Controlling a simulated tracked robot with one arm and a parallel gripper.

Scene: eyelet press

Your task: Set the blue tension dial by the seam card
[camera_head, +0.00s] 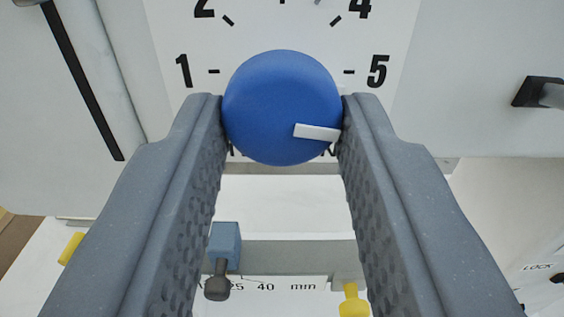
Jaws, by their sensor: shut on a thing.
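The blue tension dial (275,90) is a round knob on a white scale plate (395,25). Numbers 1, 2, 4 and 5 show around it; the top of the scale is cut off by the frame. The dial's white pointer mark (317,132) points right and slightly down, a little below the 5 tick. My gripper (282,118) is shut on the dial, one finger at its left side and one at its right. Lettering under the dial is mostly hidden by the dial and fingers. I see no seam card that I can identify.
Below the dial is a ledge with a millimetre scale (265,286), a blue block with a dark knob (217,285), and a yellow peg (353,302). A dark slot (85,85) is at left, a dark fitting (538,92) at right. A LOCK label (538,267) is lower right.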

